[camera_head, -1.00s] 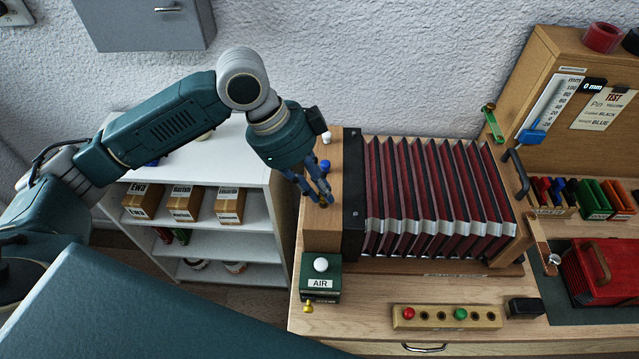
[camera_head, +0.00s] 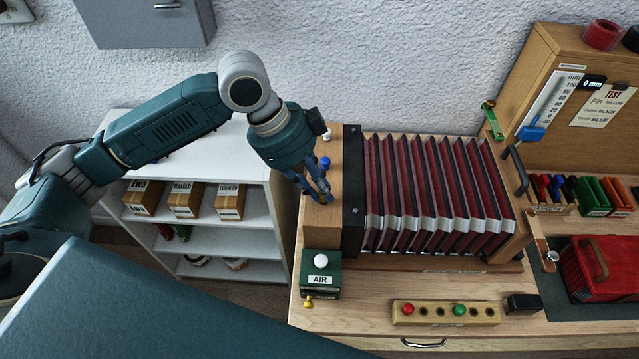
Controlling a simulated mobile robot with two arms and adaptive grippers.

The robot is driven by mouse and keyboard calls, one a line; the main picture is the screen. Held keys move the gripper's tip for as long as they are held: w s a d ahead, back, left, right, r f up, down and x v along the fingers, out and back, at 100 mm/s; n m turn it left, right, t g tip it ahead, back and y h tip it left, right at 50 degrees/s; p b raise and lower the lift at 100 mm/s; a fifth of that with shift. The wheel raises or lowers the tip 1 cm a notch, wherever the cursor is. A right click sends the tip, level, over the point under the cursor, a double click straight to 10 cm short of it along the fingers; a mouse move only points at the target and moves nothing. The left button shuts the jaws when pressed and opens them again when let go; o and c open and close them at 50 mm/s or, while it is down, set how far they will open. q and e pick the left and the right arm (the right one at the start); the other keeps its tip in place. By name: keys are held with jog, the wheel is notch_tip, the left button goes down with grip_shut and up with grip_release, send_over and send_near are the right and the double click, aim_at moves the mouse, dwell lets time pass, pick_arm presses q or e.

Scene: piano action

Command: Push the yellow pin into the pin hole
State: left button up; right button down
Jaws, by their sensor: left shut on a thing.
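My left gripper (camera_head: 321,195) points down over the front part of the wooden end block (camera_head: 322,228), at the left end of the red and black bellows (camera_head: 428,195). Its fingers are shut close together on a small thing at the block's top, which I take to be the yellow pin. The fingers hide the pin almost wholly, and the pin hole does not show. A blue knob (camera_head: 325,162) and a white knob (camera_head: 327,134) stand on the same block behind the fingertips. My right gripper is not in view.
A green AIR box (camera_head: 320,288) with a white button and a small yellow knob (camera_head: 308,302) stands in front of the block. A wooden strip (camera_head: 482,316) holds a red and a green knob. A white shelf (camera_head: 262,232) stands at left. The front bench top is mostly clear.

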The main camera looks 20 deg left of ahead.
pick_arm(q)
jog(key=o, duration=1.2)
jog(key=shift+c, duration=0.2)
notch_tip(320, 180, up, 6)
jog(key=p, duration=0.6)
jog(key=shift+f, duration=0.25)
jog(key=shift+r+p, duration=0.95)
jog(key=shift+r, duration=0.1)
